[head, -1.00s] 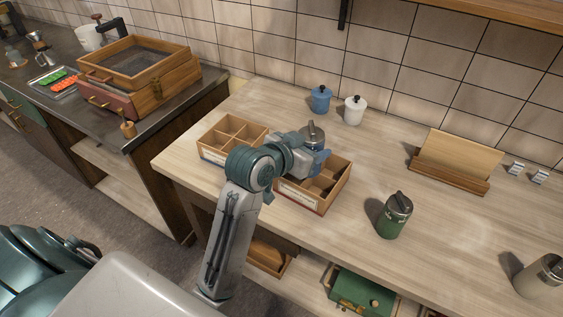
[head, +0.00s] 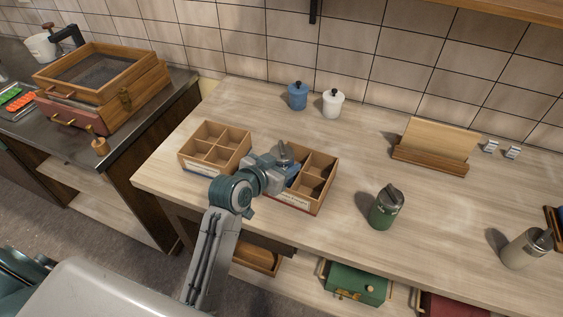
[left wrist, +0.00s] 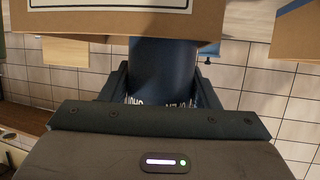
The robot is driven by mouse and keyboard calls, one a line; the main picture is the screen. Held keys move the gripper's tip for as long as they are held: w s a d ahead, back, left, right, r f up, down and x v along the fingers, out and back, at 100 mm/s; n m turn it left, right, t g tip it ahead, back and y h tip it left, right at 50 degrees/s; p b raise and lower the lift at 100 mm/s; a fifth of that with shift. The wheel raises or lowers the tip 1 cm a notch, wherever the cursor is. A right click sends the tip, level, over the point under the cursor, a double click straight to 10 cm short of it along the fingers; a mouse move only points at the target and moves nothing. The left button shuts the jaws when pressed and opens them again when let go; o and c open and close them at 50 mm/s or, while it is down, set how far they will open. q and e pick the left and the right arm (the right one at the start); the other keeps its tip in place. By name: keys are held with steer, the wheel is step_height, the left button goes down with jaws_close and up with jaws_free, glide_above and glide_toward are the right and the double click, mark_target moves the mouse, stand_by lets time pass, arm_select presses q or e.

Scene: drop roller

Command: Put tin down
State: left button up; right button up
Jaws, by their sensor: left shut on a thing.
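The blue tin (head: 284,152) has a grey metal spouted lid. My left gripper (head: 290,170) is shut on it at the left part of the right-hand divided wooden box (head: 318,203). In the left wrist view the tin (left wrist: 163,72) stands between the two fingers (left wrist: 163,92), with upside-down lettering on its side. The wall of the labelled box (left wrist: 110,22) hides the tin's lower end, so it sits partly inside a compartment. I cannot tell whether it touches the compartment floor. My right gripper is not in view.
A second divided box (head: 205,165), empty, stands just left. A green shaker (head: 386,212) and a cream shaker (head: 522,252) stand to the right. Blue (head: 297,98) and white (head: 333,105) lidded jars are behind, with a wooden stand (head: 435,145). Bare worktop lies between.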

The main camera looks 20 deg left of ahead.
arm_select(q)
steer(key=shift+s+f, duration=0.1)
steer(key=shift+f, duration=0.6)
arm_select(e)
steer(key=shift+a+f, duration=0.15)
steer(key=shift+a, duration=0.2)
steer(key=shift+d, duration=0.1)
arm_select(q)
steer(key=o, duration=1.1)
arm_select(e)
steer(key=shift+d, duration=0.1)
